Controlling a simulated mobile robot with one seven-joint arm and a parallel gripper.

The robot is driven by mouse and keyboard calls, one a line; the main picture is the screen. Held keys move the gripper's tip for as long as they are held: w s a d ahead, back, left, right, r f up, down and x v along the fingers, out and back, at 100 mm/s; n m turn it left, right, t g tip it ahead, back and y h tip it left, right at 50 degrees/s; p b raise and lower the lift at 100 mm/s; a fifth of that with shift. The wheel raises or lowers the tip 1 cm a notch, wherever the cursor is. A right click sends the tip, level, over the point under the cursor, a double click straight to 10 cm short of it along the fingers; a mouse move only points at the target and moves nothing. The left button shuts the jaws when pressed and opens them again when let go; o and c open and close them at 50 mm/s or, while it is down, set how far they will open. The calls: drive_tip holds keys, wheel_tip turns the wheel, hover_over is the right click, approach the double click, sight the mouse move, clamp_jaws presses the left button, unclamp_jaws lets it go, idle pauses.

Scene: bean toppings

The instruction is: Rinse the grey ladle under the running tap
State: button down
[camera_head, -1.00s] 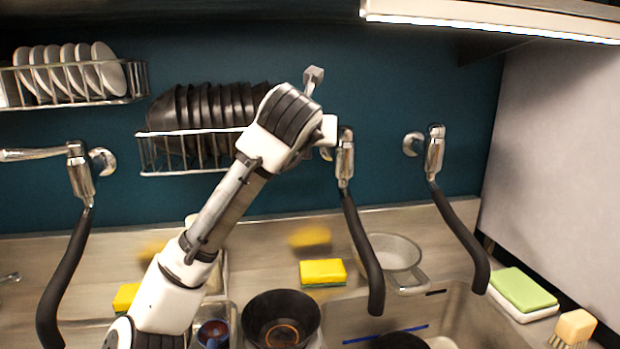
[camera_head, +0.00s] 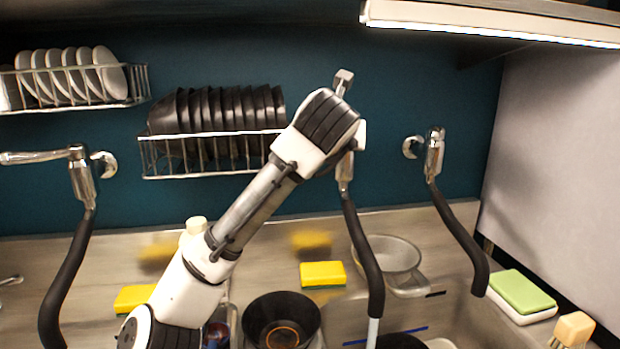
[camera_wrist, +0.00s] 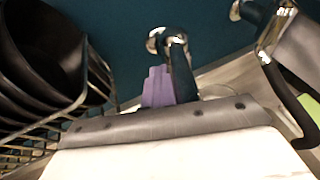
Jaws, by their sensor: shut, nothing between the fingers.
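My gripper (camera_wrist: 158,80), with purple fingers, is shut and empty beside the middle tap (camera_wrist: 180,68) in the wrist view. I cannot tell if it touches the tap. In the head view my gripper is hidden behind my arm, near the top of the same tap (camera_head: 362,245). A pale stream of water (camera_head: 372,333) runs from its black spout into the sink (camera_head: 345,312). I cannot make out the grey ladle in either view. Only part of the sink shows.
A rack of black bowls (camera_head: 215,112) hangs left of my wrist. Another tap (camera_head: 452,215) is at right and one (camera_head: 70,240) at left. A black bowl (camera_head: 280,318), a yellow sponge (camera_head: 323,274) and a glass pot (camera_head: 398,262) stand on or by the counter.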

drive_tip(key=p+v, duration=0.1)
drive_tip(key=v, duration=0.5)
idle(0.4)
drive_tip(key=shift+s, duration=0.1)
